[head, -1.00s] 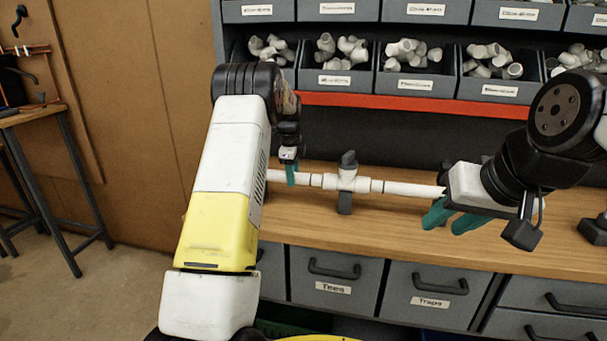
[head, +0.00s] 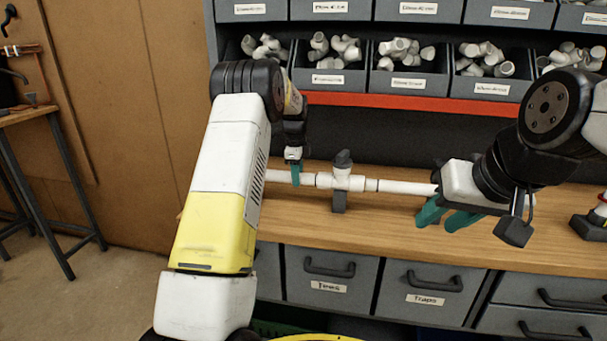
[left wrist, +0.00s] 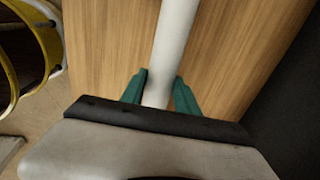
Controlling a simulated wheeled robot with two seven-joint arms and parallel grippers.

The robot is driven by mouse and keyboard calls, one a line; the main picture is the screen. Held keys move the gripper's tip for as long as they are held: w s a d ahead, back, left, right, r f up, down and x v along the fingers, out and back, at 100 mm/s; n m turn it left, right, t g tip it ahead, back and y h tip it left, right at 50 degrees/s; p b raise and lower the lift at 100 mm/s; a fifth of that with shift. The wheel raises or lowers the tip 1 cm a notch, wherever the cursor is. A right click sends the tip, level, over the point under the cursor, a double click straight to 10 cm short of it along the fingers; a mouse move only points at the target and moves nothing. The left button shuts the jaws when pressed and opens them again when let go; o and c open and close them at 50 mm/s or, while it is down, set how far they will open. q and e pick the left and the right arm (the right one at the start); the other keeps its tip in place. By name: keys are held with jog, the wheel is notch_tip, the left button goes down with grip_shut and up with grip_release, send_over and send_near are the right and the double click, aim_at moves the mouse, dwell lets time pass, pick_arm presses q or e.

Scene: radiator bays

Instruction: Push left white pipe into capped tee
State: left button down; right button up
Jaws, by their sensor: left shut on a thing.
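A white tee (head: 342,181) with a dark cap (head: 343,158) on its upward branch sits on a dark support (head: 339,201) on the bench. The left white pipe (head: 277,176) lies level in line with the tee's left socket and meets it; how deep it sits is hard to tell. My left gripper (head: 295,174) is shut on this pipe just left of the tee. The left wrist view shows the pipe (left wrist: 174,45) between its teal fingers (left wrist: 160,90). A right white pipe (head: 405,187) runs from the tee's right side to behind my right gripper (head: 447,219), whose fingers are apart and look empty.
The wooden bench top (head: 370,222) is clear in front of the pipe line. Labelled bins (head: 330,82) of white fittings stand behind, above a red shelf edge (head: 400,105). Drawers (head: 333,278) are below. A dark stand (head: 590,228) is at the far right.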

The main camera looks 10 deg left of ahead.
pick_arm(q)
jog(key=c, duration=0.9)
grip_release()
jog(key=shift+d, duration=0.4)
jog(key=shift+a, duration=0.1)
jog(key=shift+s+r, duration=0.25)
jog(key=shift+r, duration=1.05)
jog(key=shift+s+r, duration=0.3)
jog(key=shift+r, duration=0.95)
jog(key=shift+s+r, duration=0.25)
jog(key=shift+r, duration=1.05)
